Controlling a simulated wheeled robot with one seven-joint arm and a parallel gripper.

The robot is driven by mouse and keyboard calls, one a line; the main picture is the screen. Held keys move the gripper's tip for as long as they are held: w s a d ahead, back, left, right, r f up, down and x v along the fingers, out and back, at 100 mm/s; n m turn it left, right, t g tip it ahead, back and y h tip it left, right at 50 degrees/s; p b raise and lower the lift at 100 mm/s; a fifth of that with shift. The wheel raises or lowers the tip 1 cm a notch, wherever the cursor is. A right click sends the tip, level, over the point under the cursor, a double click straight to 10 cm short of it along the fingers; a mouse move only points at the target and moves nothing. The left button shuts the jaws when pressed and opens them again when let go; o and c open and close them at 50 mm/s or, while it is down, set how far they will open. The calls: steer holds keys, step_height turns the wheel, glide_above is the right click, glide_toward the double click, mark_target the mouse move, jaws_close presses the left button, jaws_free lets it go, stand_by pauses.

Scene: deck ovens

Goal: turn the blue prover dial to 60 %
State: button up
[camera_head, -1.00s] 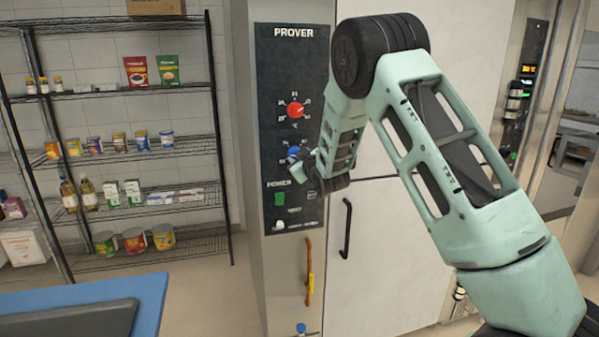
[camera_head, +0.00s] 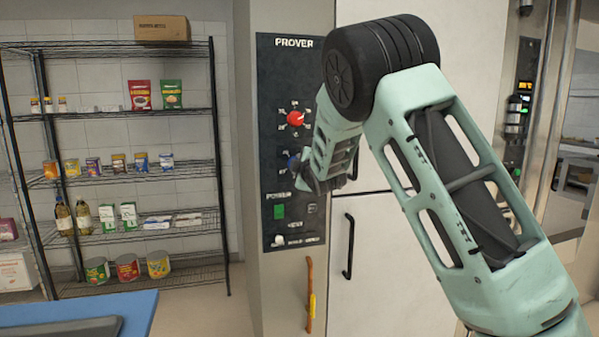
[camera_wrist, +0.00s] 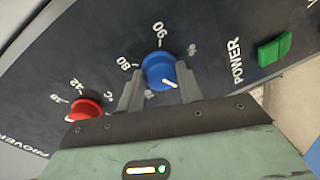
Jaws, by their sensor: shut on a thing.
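The blue prover dial (camera_wrist: 158,69) sits between the two fingers of my gripper (camera_wrist: 160,75) in the wrist view. My gripper is shut on it. The dial's white pointer mark faces the lower right of that view, toward the gripper's side. The numbers 80 and 90 show beside the dial; other scale marks are faint or hidden by the fingers. In the head view the blue dial (camera_head: 293,162) shows only partly behind my gripper (camera_head: 300,172), below the red dial.
The red dial (camera_head: 295,118) is just above on the dark prover panel (camera_head: 270,95); it also shows left in the wrist view (camera_wrist: 84,109). A green power switch (camera_head: 279,211) lies below the blue dial. A door handle (camera_head: 348,246) stands to the right. A wire shelf (camera_head: 120,116) is left.

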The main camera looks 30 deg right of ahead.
steer(key=shift+w+r, duration=0.1)
steer(key=shift+r, duration=0.05)
stand_by(0.4)
steer(key=o, duration=1)
steer(key=b+v, duration=0.3)
steer(key=v, duration=1.4)
steer(key=shift+s, duration=0.25)
steer(key=shift+a, duration=0.1)
